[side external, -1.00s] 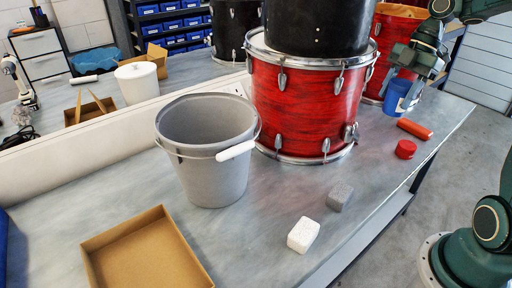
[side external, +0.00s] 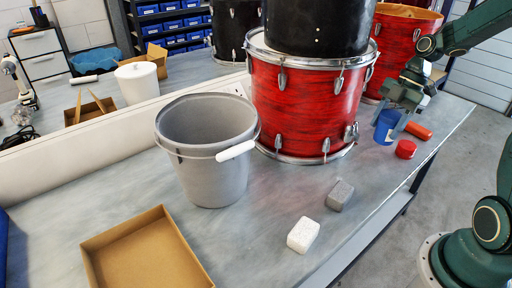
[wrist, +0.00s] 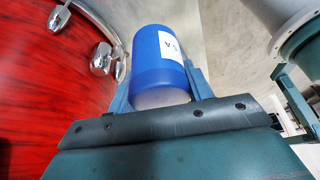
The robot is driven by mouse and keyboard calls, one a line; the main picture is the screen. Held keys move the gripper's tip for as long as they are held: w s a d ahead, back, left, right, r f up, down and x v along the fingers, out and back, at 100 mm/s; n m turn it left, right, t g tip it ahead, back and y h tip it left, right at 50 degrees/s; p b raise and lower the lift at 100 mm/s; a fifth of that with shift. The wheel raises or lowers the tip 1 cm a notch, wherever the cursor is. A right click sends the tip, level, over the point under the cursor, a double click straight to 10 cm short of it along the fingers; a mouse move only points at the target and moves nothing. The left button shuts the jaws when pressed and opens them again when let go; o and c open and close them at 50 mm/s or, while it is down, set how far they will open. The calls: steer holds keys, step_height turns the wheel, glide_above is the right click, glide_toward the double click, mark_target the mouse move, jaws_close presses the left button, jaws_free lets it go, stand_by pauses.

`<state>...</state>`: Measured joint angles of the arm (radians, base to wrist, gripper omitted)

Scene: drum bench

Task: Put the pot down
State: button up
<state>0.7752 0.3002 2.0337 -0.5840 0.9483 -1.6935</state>
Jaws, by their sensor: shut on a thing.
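The pot (side external: 384,130) is a small blue cylinder beside the red drum, near the bench's right edge. In the wrist view the pot (wrist: 156,68) shows blue sides, a white label with dark letters and a pale end toward me. My gripper (side external: 392,122) is shut on the pot, with one finger on each side of it; the fingers also show in the wrist view (wrist: 162,82). The pot looks upright in the side view. I cannot tell whether its bottom touches the bench.
A red cap (side external: 405,149) and an orange-red tube (side external: 418,130) lie close to the pot. The large red drum (side external: 305,105) stands close on the left. A grey block (side external: 340,195), a white block (side external: 303,235), a grey bucket (side external: 210,165) and a cardboard tray (side external: 88,247) are nearer the camera.

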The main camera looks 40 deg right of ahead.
steer(key=shift+f, duration=6.35)
steer(key=shift+f, duration=0.1)
steer(key=o, duration=1)
steer(key=v, duration=1.2)
steer(key=shift+s+a, duration=0.1)
